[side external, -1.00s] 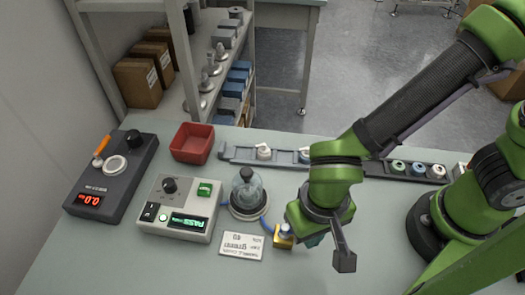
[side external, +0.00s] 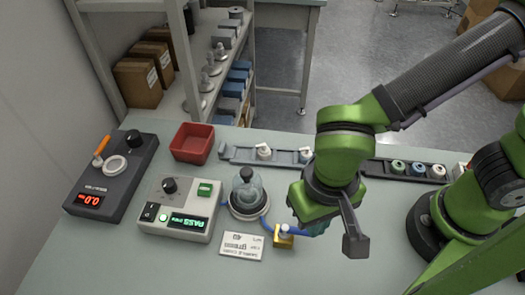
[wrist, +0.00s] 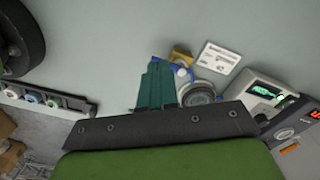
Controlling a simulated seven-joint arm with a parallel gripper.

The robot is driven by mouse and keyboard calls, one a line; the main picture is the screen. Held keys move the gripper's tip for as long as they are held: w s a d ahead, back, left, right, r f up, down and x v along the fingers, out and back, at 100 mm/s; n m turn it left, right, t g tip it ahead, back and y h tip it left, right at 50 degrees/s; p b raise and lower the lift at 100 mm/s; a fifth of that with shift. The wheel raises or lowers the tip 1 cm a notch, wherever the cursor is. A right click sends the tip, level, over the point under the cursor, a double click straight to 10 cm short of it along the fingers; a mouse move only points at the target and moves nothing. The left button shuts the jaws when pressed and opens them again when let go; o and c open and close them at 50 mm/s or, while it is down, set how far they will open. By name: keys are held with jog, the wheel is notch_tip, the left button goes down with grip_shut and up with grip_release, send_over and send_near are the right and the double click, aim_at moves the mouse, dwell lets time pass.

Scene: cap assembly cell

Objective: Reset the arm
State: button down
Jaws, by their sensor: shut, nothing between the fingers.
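My gripper (side external: 316,229) hangs over the right middle of the bench, pointing down, with its teal fingers partly hidden behind the wrist in the side view. In the wrist view the teal fingers (wrist: 157,84) are together with nothing held. A small yellow block (side external: 284,238) with a white top and a blue tube stands just left of my gripper. It also shows in the wrist view (wrist: 180,54), beyond the fingertips. My gripper appears raised clear of the bench.
A clear dome with a black knob (side external: 248,193), a tester reading PASS (side external: 181,208), a printed card (side external: 241,246), a scale (side external: 112,176) and a red bin (side external: 192,144) stand to the left. A rail (side external: 235,155) with caps runs behind. The front bench is clear.

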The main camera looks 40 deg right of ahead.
jog(key=w+d+r+t, duration=0.2)
jog(key=d+r, duration=0.2)
jog(key=d, duration=0.3)
jog(key=w+d+r+t+y, duration=0.1)
jog(key=w+d+r+t, duration=0.1)
jog(key=d+r, duration=0.3)
jog(key=w+d+r+m+t+y, duration=0.1)
jog(key=w+d+r+t, duration=0.2)
jog(key=d, duration=0.8)
jog(key=shift+w+d+r, duration=0.2)
jog(key=shift+w+r, duration=0.4)
jog(key=shift+r, duration=0.2)
